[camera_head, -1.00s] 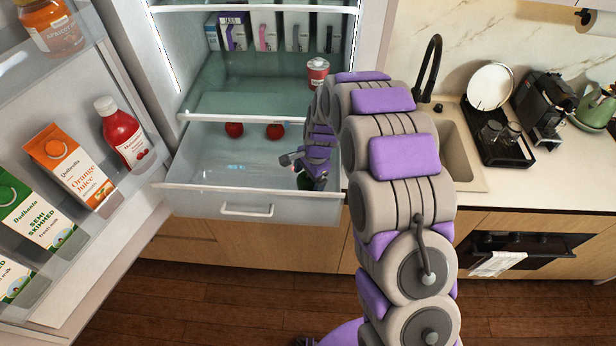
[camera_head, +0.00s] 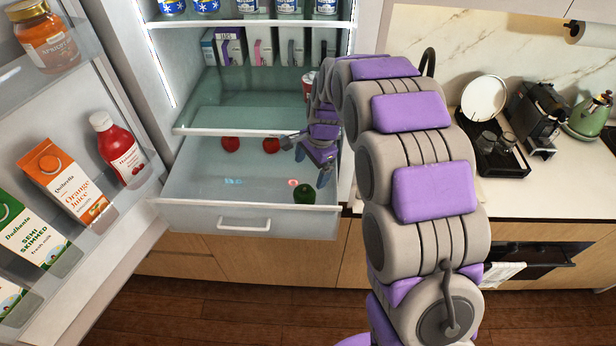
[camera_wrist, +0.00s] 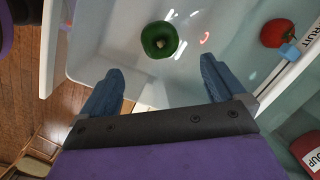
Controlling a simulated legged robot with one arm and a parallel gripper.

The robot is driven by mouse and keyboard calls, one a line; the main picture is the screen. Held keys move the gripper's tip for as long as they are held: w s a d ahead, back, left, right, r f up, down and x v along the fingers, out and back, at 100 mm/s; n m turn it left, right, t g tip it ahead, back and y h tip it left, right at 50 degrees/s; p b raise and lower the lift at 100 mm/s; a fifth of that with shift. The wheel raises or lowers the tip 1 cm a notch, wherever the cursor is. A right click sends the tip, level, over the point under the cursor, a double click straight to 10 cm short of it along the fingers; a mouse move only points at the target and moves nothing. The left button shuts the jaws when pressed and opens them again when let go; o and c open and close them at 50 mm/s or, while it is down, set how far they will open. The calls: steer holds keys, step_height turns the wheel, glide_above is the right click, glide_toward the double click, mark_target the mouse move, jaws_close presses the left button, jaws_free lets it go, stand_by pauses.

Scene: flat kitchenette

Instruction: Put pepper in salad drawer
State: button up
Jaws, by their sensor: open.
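The green pepper (camera_head: 304,194) lies on the floor of the open salad drawer (camera_head: 245,223), near its front right corner. It also shows in the wrist view (camera_wrist: 159,40), beyond the fingertips and apart from them. My gripper (camera_head: 310,167) is over the right part of the drawer, above and behind the pepper. In the wrist view its two blue fingers (camera_wrist: 160,85) are spread wide with nothing between them.
Two red tomatoes (camera_head: 230,144) (camera_head: 271,145) lie at the back of the drawer. A glass shelf (camera_head: 250,121) is above the drawer's back. The open fridge door with a juice carton (camera_head: 66,186) and bottles is at left. A counter with a dish rack (camera_head: 490,150) is at right.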

steer(key=shift+r, duration=0.45)
steer(key=shift+s+d, duration=0.1)
steer(key=s+d+r+n, duration=0.2)
steer(key=s+d+r, duration=0.2)
steer(key=s, duration=0.4)
steer(key=s+d+r+n+g+h, duration=0.1)
steer(key=s+d+r+n, duration=0.2)
steer(key=s, duration=0.6)
steer(key=s+d+r+n, duration=0.2)
steer(key=s+d+r, duration=0.2)
steer(key=s, duration=0.4)
steer(key=s+d+f+n+g+h, duration=0.1)
steer(key=s+d+n, duration=0.1)
steer(key=s, duration=1.2)
steer(key=shift+d+n, duration=0.35)
steer(key=shift+n, duration=0.55)
steer(key=shift+f, duration=0.1)
step_height(320, 180, down, 13)
steer(key=b, duration=1.3)
steer(key=shift+f, duration=0.2)
